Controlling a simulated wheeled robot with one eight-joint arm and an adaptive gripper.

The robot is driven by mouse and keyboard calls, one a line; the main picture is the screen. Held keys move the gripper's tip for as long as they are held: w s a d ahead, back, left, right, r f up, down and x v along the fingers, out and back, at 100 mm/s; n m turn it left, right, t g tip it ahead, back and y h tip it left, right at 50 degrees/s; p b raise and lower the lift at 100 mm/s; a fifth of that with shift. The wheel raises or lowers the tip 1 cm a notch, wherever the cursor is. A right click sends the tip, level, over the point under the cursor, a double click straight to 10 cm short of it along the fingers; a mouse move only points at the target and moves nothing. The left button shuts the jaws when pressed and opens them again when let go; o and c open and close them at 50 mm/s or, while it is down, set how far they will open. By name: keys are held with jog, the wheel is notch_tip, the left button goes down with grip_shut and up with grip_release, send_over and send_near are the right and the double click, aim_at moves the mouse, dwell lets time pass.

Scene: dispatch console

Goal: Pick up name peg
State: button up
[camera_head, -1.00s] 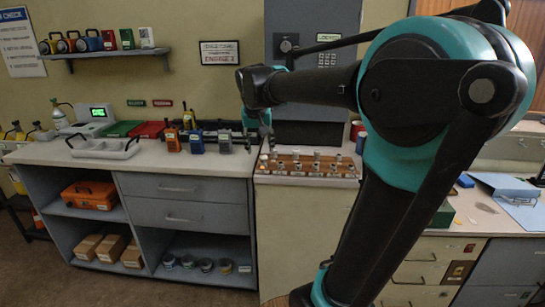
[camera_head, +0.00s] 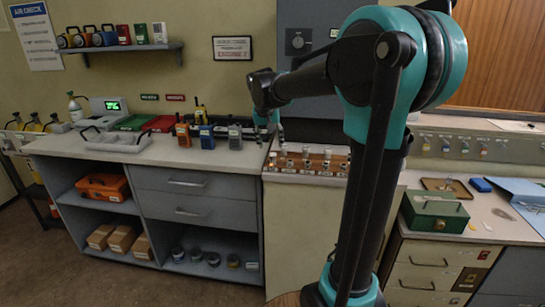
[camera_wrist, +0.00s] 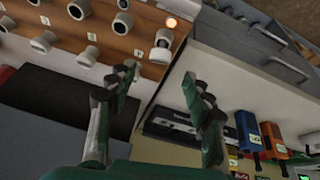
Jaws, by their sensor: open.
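A wooden peg board (camera_head: 287,171) carries several pale, round-topped pegs and stands on the counter right of the radios. In the wrist view the board (camera_wrist: 140,42) fills the upper left, with a peg (camera_wrist: 160,52) at its right end, a peg (camera_wrist: 122,23) and a peg (camera_wrist: 87,57) further left. I cannot tell which one is the name peg. My gripper (camera_wrist: 158,82) is open and empty, its two fingers apart below the board's right end in that view.
Several radios (camera_head: 207,137) stand close to the board's left. A green box (camera_head: 435,213) stands on the right desk. An orange light (camera_wrist: 171,22) glows near the end peg. Counter front is bare.

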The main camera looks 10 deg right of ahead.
aim_at(273, 157)
jog(key=shift+s+x, duration=0.15)
jog(key=shift+x, duration=1.35)
jog(key=shift+s+x, duration=0.1)
jog(key=shift+x, duration=1.4)
jog(key=shift+f, duration=0.1)
jog(key=c, duration=1)
